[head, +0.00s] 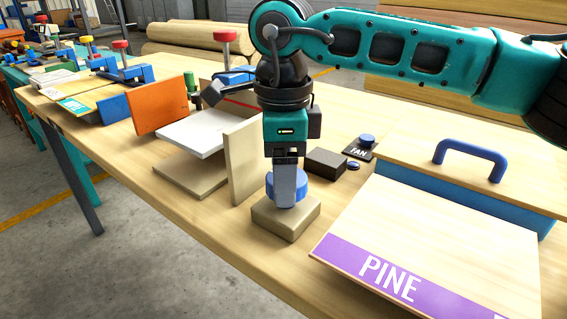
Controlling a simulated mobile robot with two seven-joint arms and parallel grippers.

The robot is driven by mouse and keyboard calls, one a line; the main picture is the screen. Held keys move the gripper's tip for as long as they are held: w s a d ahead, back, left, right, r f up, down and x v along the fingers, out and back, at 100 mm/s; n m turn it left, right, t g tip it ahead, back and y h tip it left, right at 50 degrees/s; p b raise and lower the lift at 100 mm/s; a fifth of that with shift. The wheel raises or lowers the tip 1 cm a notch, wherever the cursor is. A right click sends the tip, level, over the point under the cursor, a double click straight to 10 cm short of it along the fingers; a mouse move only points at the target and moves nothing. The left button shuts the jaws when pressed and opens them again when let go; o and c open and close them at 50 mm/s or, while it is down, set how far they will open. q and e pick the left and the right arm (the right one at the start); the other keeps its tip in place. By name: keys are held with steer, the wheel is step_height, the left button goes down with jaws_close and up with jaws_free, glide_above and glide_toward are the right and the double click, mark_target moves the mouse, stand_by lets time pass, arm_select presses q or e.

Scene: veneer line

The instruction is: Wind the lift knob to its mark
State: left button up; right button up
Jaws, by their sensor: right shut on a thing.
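The lift knob (273,186) is blue and sits on top of a light wooden block (270,220) near the front edge of the bench. My right gripper (288,192) points straight down over the block and is shut on the knob. Its grey finger covers part of the knob. I cannot make out a mark on the knob or block. My left gripper is not in view.
A PINE board (440,240) and a blue-handled lid (470,150) lie to the right. A dark box (325,164) and FAN button (367,139) stand behind. An upright wooden panel (244,160), white board (196,133) and orange panel (157,107) stand left.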

steer(key=n+p, duration=0.1)
steer(key=n, duration=0.3)
steer(key=shift+s+n, duration=0.1)
steer(key=shift+n, duration=0.2)
steer(key=n, duration=0.3)
steer(key=shift+n, duration=0.4)
steer(key=n, duration=0.4)
steer(key=shift+s+d+p, duration=0.1)
steer(key=shift+d+p, duration=0.05)
steer(key=shift+p, duration=0.15)
steer(key=shift+n, duration=1.7)
steer(key=o, duration=1.1)
steer(key=shift+c, duration=0.2)
